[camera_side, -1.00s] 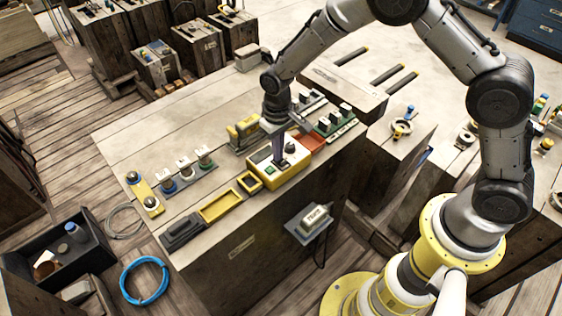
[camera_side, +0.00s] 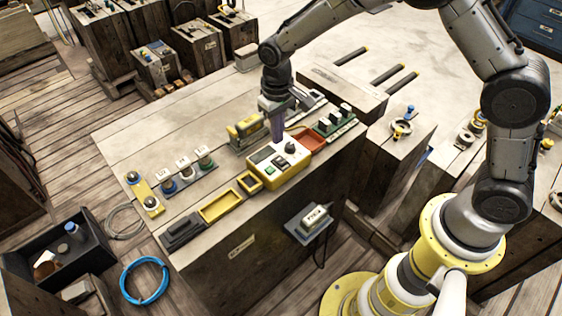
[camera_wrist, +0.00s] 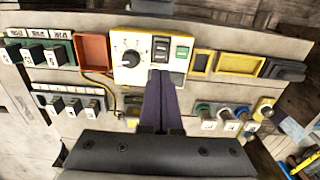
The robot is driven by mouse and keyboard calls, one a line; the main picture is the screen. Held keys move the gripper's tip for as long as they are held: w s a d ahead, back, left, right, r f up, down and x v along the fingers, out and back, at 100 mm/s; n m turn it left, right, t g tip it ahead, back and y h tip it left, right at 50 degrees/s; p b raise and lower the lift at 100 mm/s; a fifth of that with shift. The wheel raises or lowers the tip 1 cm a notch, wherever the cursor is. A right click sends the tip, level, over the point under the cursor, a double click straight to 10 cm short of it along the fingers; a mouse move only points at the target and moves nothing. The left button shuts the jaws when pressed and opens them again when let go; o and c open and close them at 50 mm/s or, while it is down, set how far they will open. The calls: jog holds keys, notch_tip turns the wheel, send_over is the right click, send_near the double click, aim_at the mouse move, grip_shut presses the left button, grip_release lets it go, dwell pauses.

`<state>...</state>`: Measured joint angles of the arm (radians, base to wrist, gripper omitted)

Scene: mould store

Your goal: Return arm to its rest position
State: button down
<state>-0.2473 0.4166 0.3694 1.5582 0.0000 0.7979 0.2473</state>
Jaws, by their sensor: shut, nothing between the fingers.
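My gripper (camera_side: 277,142) is shut and empty, with its purple fingers pointing down. In the side view the fingertips are just behind the yellow and white control box (camera_side: 280,164), above the bench top. In the wrist view the closed fingers (camera_wrist: 161,76) lie over the lower edge of the control box (camera_wrist: 128,67), which shows a dial, a dark rocker switch and a green button. I cannot tell from the wrist view whether the fingertips touch the box.
The bench holds a red tray (camera_side: 309,139), a yellow tray (camera_side: 221,206), a yellow device (camera_side: 245,132) and a row of knobs (camera_side: 186,170). A block with dark bars (camera_side: 342,88) stands behind. The bench's back left is clear.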

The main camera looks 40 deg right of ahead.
jog(key=shift+r, duration=0.35)
jog(key=s+d+r+m+t, duration=0.1)
jog(key=s+d+r+t, duration=0.2)
jog(key=r, duration=0.7)
jog(key=s+d+r+t, duration=0.1)
jog(key=s+d+r, duration=0.3)
jog(key=r, duration=0.6)
jog(key=s+d, duration=0.2)
jog(key=s, duration=0.8)
jog(key=s+d+f+n+t, duration=0.1)
jog(key=s+d, duration=0.1)
jog(key=s, duration=0.8)
jog(key=shift+s+f+t, duration=0.15)
jog(key=shift+s+t, duration=0.15)
jog(key=shift+s, duration=0.05)
